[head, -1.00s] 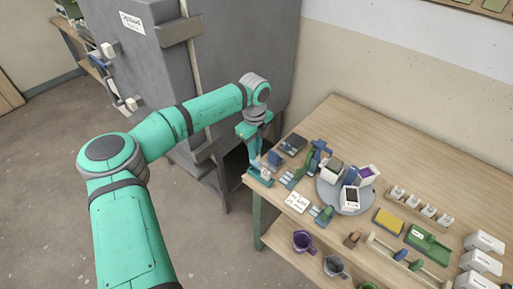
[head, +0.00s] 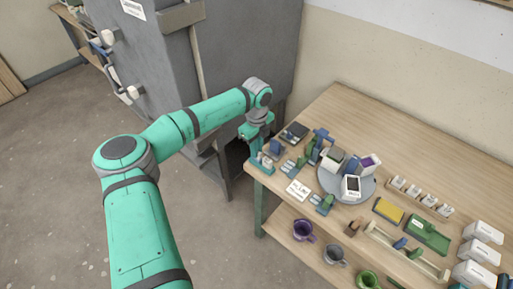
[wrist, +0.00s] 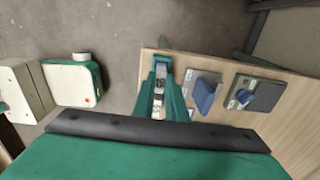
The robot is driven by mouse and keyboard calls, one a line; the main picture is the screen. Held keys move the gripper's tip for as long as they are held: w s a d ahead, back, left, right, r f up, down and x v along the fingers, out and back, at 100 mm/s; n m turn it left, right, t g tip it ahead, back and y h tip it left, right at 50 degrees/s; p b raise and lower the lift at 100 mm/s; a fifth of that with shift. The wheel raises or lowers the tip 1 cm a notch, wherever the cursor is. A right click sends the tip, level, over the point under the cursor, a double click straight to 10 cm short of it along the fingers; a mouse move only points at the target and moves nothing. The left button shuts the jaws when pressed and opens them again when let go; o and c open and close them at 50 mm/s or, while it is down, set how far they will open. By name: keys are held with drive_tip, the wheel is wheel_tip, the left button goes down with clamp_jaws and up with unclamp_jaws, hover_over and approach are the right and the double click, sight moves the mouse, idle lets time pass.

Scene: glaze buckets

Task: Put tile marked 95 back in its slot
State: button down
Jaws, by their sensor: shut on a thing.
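My gripper (head: 258,146) points down at the near left corner of the wooden table (head: 400,150). In the wrist view it is seen close up along the bottom. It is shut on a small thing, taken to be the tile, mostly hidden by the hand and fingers. No number 95 can be read. A teal piece with white and grey parts (wrist: 159,88) is at the table edge, under or beside the fingers; I cannot tell whether they touch. A blue block on a grey plate (wrist: 203,94) stands to its right. I cannot make out the tile's slot.
A dark plate with a blue piece (head: 295,131) lies further back. A written white card (head: 298,189) lies to the right of the corner. A round grey stand (head: 330,184) holds several blocks. A tall grey cabinet (head: 240,60) stands close behind my arm. Cups (head: 303,230) sit on the lower shelf.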

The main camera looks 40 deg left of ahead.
drive_tip(key=shift+f, duration=0.25)
idle(0.8)
drive_tip(key=c, duration=1.7)
unclamp_jaws()
drive_tip(key=shift+r, duration=3.5)
